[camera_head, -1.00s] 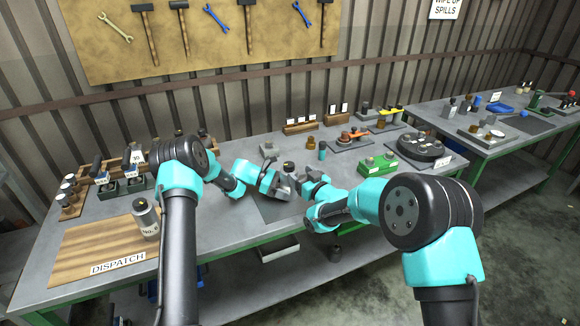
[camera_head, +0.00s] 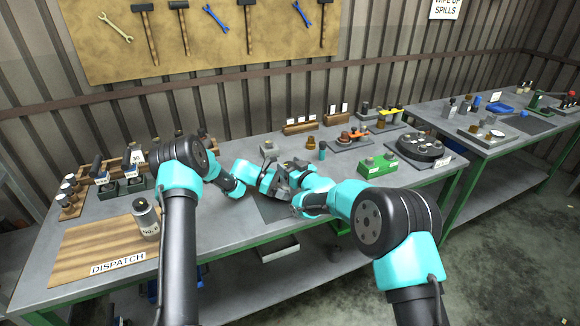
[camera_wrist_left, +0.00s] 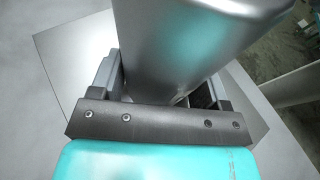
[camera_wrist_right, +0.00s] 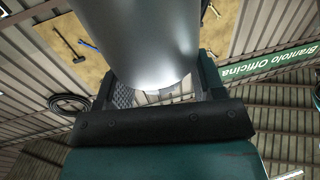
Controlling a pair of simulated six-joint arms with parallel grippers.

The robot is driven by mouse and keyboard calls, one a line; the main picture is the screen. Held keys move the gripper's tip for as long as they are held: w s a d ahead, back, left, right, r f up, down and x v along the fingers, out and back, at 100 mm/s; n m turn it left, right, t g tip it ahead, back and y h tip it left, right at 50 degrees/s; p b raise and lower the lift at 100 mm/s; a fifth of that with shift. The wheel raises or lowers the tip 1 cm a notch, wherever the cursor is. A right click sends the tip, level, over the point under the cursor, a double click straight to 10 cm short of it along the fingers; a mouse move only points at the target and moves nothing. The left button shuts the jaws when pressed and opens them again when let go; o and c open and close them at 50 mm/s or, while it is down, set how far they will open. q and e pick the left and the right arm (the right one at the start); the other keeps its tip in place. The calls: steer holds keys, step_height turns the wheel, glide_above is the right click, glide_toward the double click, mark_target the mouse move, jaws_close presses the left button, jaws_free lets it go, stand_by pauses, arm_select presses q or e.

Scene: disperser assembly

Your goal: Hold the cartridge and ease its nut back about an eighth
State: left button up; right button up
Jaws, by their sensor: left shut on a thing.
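The cartridge shows in the left wrist view as a smooth grey metal cylinder (camera_wrist_left: 195,40) between the jaws of my left gripper (camera_wrist_left: 165,95). In the head view my left gripper (camera_head: 283,188) is shut on it over the middle of the bench. My right gripper (camera_head: 294,176) is close beside and above it in the head view. In the right wrist view a grey cylinder (camera_wrist_right: 150,45) stands between the right jaws (camera_wrist_right: 160,92); whether they touch it is unclear. The nut is not distinguishable, and the arms hide most of the cartridge in the head view.
A wooden dispatch board (camera_head: 100,245) with a grey canister (camera_head: 146,218) is at the left. A green box (camera_head: 378,165) and a dark round fixture (camera_head: 424,147) stand to the right. Small parts line the back. The front bench strip left of the dark mat is clear.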

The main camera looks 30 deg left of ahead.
steer(key=c, duration=0.8)
steer(key=shift+o, duration=0.2)
steer(key=shift+w+n+g+y, duration=0.15)
steer(key=shift+n+g+y, duration=0.15)
steer(key=shift+n+g, duration=0.5)
steer(key=shift+d+r+n+g+y, duration=0.1)
steer(key=shift+n+g+y, duration=0.3)
steer(key=shift+n+g, duration=0.9)
steer(key=shift+w+n+g, duration=0.1)
steer(key=shift+n+g, duration=0.45)
steer(key=shift+g, duration=0.75)
steer(key=shift+n+g, duration=0.55)
steer(key=shift+g, duration=0.75)
arm_select(q)
steer(key=shift+d, duration=0.1)
arm_select(e)
steer(key=shift+w+a+r+n+g, duration=0.1)
steer(key=shift+n+g, duration=0.4)
steer(key=shift+g, duration=0.4)
steer(key=shift+w+a+n+g, duration=0.1)
steer(key=shift+n+g, duration=0.4)
steer(key=shift+g, duration=0.4)
steer(key=shift+s+d+n+g+h, duration=0.15)
steer(key=shift+s+n+g+h, duration=0.05)
steer(key=shift+n+g+h, duration=0.25)
steer(key=o, duration=0.9)
steer(key=shift+f, duration=0.2)
